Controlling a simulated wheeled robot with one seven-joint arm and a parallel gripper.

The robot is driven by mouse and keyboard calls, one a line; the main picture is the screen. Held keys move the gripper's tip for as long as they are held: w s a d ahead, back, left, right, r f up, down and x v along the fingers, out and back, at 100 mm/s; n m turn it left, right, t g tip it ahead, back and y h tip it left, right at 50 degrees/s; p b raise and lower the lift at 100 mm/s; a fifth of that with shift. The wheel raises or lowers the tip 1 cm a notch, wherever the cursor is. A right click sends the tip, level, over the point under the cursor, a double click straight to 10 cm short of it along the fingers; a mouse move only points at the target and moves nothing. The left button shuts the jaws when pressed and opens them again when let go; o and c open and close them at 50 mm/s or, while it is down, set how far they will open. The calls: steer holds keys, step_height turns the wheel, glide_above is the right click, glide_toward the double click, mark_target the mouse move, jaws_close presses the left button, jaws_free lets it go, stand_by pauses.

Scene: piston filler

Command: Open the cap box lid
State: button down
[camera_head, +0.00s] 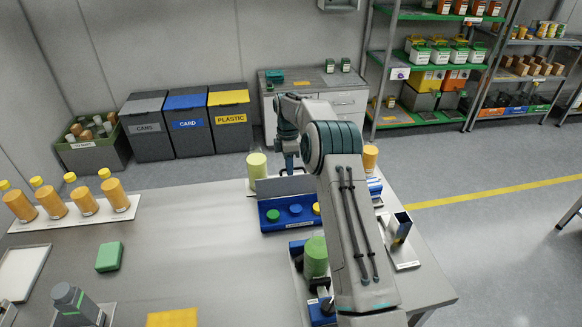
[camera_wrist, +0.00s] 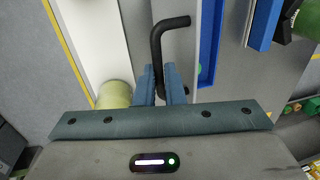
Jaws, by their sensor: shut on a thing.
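The cap box (camera_head: 283,224) is a blue tray at the middle of the table, with green, blue and yellow caps showing in it. Its grey lid (camera_head: 284,186) stands raised along the back edge, so the box is open. My gripper (camera_head: 290,170) is behind and above the lid, partly hidden by it and by my arm. In the wrist view, my gripper (camera_wrist: 160,92) is shut on a black bent handle (camera_wrist: 158,45). A blue edge of the box (camera_wrist: 209,45) shows to the right of the handle.
A pale green cylinder (camera_head: 257,165) stands close to the lid's left end; a green one (camera_head: 315,257) stands in front of the box. An orange cylinder (camera_head: 370,157) is right of my arm. Orange bottles (camera_head: 85,203) stand far left. The table's left middle is mostly clear.

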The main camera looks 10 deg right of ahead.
steer(key=shift+w+d+f+p, duration=0.15)
steer(key=shift+w+f+p, duration=0.4)
steer(key=shift+w+p, duration=0.25)
steer(key=shift+w+d+f+p, duration=0.15)
steer(key=shift+w+f+p, duration=0.4)
steer(key=shift+w, duration=0.45)
steer(key=c, duration=1.9)
jaws_free()
steer(key=o, duration=0.4)
steer(key=shift+w+d+f, duration=0.1)
steer(key=shift+w+f, duration=0.05)
steer(key=shift+f, duration=0.05)
steer(key=shift+s+d+r+b, duration=0.95)
steer(key=shift+d+r+b, duration=0.2)
steer(key=shift+d+r, duration=0.65)
steer(key=shift+s+d+r+b, duration=1.1)
steer(key=shift+d+r, duration=0.45)
steer(key=shift+r, duration=0.4)
steer(key=shift+s+d+r+b, duration=0.85)
steer(key=shift+d+r+b, duration=0.4)
steer(key=shift+d+r, duration=0.55)
